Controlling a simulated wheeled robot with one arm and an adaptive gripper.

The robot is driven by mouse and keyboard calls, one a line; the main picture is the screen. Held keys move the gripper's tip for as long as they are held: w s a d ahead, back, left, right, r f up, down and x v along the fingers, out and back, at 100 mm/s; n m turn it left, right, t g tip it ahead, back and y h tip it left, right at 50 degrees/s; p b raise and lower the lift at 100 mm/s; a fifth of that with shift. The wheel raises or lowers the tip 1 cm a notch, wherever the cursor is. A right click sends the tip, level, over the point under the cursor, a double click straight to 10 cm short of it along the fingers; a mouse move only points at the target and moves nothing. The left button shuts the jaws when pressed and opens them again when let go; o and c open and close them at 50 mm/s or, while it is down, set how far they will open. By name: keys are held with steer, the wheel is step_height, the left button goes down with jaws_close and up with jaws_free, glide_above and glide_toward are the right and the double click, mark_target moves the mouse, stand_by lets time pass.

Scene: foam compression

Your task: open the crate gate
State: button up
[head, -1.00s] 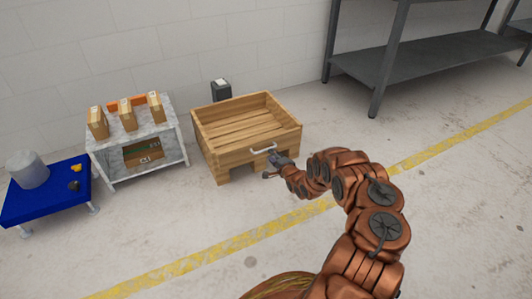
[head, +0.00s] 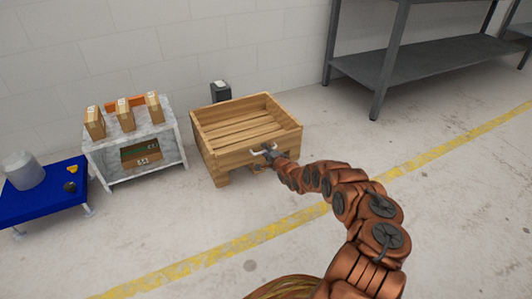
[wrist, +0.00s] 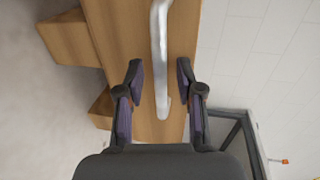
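The wooden crate (head: 222,153) stands on the floor near the wall, with an open top and an empty slatted inside. Its front gate carries a pale metal bar handle (wrist: 160,50), which also shows in the head view at the front right of the crate. My gripper (head: 268,153) is at the handle in the head view. In the wrist view my gripper (wrist: 159,80) is open, with one finger on each side of the handle's lower end and a visible gap to each. The gate looks shut.
A marble-topped stand (head: 108,148) with several small boxes is left of the crate. A blue table (head: 40,205) with a grey canister (head: 24,171) stands farther left. A dark metal shelf (head: 430,62) is at the right. The floor in front is clear.

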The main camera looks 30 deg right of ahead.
jaws_close()
stand_by(0.3)
stand_by(0.5)
